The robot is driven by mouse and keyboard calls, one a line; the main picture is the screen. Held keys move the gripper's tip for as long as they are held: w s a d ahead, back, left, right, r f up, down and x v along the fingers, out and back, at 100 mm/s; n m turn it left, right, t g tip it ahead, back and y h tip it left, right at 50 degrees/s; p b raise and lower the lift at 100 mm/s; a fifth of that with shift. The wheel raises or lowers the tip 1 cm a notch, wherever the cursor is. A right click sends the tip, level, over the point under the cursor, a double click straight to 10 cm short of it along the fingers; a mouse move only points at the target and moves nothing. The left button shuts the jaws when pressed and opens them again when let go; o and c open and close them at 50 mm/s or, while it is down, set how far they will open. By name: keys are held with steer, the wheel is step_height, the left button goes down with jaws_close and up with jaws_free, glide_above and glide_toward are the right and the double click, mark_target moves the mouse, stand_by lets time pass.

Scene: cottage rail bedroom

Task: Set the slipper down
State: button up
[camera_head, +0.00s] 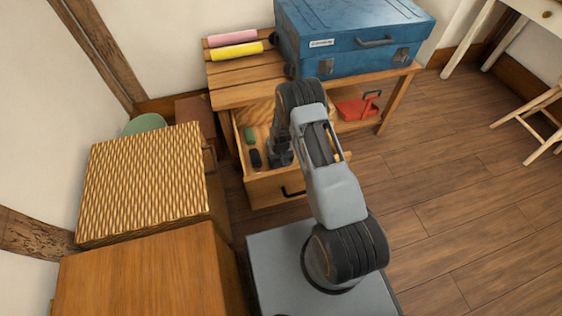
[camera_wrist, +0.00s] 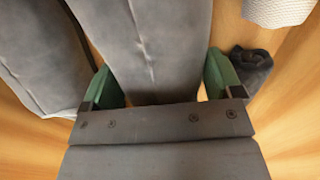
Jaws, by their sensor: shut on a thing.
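The slipper (camera_wrist: 155,40) is a long grey soft-looking piece in the middle of the wrist view. My gripper (camera_wrist: 161,80) is shut on it, with one green finger at each side of it. A second, similar grey piece (camera_wrist: 35,45) lies to its left, apart from the fingers. In the head view my gripper (camera_head: 280,155) reaches down into the open drawer (camera_head: 283,188). The slipper is hidden there behind my arm. I cannot tell whether it touches the drawer floor.
The drawer also holds a green item (camera_head: 248,135) and a dark item (camera_head: 256,158). The wrist view shows a dark rolled cloth (camera_wrist: 250,68) by the right finger and a white knit item (camera_wrist: 278,10). A blue case (camera_head: 350,40) stands on the bench (camera_head: 240,95) above.

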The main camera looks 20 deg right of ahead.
steer(key=shift+f, duration=0.5)
steer(key=o, duration=0.8)
step_height(320, 180, up, 12)
steer(key=p, duration=0.4)
steer(key=shift+f, duration=0.15)
steer(key=s+r+t, duration=0.1)
steer(key=s+r, duration=0.3)
steer(key=r, duration=0.6)
steer(key=s+r, duration=0.3)
steer(key=r, duration=0.6)
steer(key=s+r+t, duration=0.1)
steer(key=s+r, duration=0.3)
steer(key=r, duration=0.6)
steer(key=shift+t, duration=0.4)
steer(key=s+r, duration=0.1)
steer(key=s, duration=0.2)
steer(key=s+r, duration=0.2)
steer(key=s, duration=0.2)
steer(key=s+r, duration=0.1)
steer(key=s, duration=0.2)
steer(key=shift+s+d+r, duration=0.15)
steer(key=shift+s+r, duration=0.05)
